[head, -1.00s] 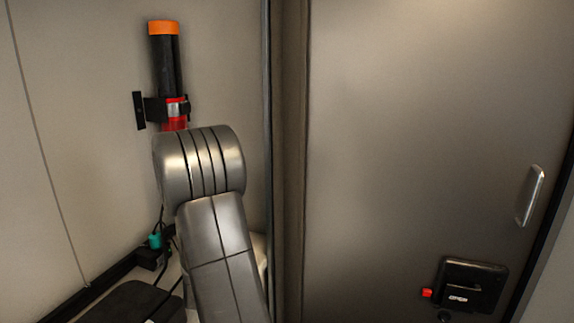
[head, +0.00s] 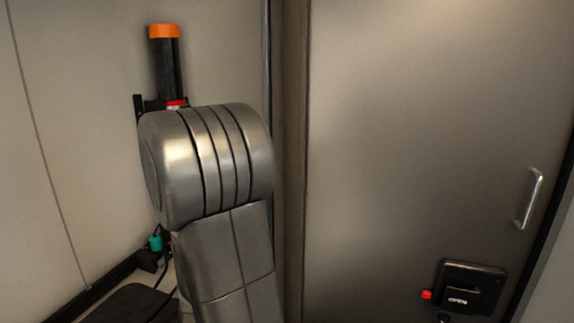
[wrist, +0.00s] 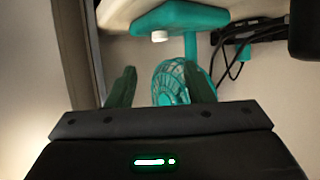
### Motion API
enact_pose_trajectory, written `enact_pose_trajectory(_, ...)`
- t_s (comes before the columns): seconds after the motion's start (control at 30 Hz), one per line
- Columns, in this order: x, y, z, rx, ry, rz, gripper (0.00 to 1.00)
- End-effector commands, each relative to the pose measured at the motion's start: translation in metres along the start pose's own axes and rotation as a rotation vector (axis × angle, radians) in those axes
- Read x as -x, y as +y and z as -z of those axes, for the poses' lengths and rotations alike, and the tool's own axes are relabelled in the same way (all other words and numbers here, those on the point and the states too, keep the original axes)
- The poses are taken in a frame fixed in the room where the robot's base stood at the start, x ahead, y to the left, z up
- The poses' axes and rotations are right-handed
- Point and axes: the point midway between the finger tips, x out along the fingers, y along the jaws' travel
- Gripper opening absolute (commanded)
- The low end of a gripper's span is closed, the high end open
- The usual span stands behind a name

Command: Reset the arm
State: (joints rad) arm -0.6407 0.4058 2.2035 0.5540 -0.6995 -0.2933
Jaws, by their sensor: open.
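My arm (head: 215,165) rises in the middle of the head view, its rounded metal joint bent in front of the left wall. My gripper is hidden in the head view. In the wrist view my gripper (wrist: 161,85) is open, its two dark fingers spread apart. A teal fan (wrist: 172,84) with a round cage shows beyond and partly behind the right finger. Its stand reaches a teal base (wrist: 180,18) at the top of the picture. Nothing is visibly held between the fingers.
A black torch-like cylinder with an orange cap (head: 164,31) hangs in a wall bracket, partly covered by my arm. A grey door (head: 410,130) fills the right, with a handle (head: 529,199) and a black latch box (head: 470,288) marked OPEN. Black cables (wrist: 238,55) lie near the fan.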

Motion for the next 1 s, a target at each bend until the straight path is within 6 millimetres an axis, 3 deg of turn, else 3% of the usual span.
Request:
enact_pose_trajectory(0.13,0.027,-0.001,0.002,0.0,0.002,0.003,0.47)
enact_pose_trajectory(0.17,0.025,0.0,0.0,0.001,0.0,0.001,0.47)
enact_pose_trajectory(0.93,-0.117,0.001,-0.002,0.0,-0.002,-0.001,0.47)
enact_pose_trajectory(1.0,-0.113,0.002,0.0,0.01,-0.002,0.02,0.47)
